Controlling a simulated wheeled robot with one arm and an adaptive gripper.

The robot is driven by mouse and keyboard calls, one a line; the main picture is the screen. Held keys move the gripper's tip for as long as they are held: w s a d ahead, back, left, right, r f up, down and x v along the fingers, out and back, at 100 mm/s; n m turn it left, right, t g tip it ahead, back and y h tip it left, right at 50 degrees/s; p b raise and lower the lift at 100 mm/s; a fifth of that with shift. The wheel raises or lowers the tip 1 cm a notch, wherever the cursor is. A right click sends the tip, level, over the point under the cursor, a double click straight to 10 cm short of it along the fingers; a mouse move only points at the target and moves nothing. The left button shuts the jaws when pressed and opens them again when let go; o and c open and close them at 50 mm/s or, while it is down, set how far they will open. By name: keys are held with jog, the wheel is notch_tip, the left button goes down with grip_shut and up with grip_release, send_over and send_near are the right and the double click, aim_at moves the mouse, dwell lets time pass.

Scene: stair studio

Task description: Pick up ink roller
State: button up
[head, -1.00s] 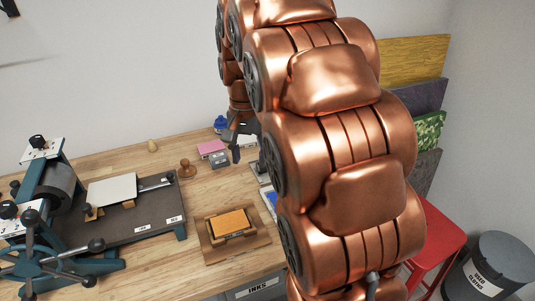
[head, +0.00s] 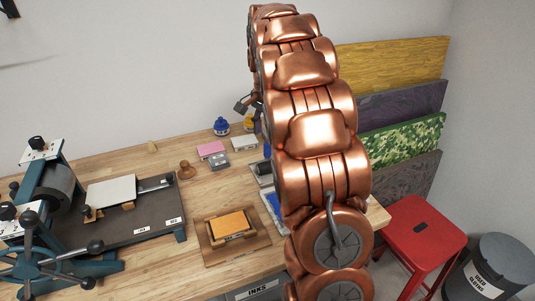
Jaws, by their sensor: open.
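My copper arm runs up the middle of the head view and hides the right part of the bench. My gripper (head: 243,104) shows as a small dark shape left of the upper arm, above the back of the bench. It is open, with nothing seen in it. A dark and light grey object (head: 263,173) on the bench, partly behind my arm, may be the ink roller; I cannot tell for sure. It lies below and apart from the gripper.
Blue (head: 221,126) and yellow ink bottles stand at the back. Pink (head: 210,149), grey and white blocks lie near a wooden knob (head: 186,169). An orange block sits on a board (head: 208,248). A press (head: 60,190) fills the left. A red stool (head: 420,235) stands right.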

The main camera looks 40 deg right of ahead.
aim_at(268, 146)
jog(key=shift+d+f+p, duration=0.15)
jog(key=shift+f+p, duration=0.35)
jog(key=shift+f, duration=0.95)
jog(key=shift+d+f+p, duration=0.1)
jog(key=shift+f+p, duration=0.35)
jog(key=shift+f, duration=1)
grip_shut()
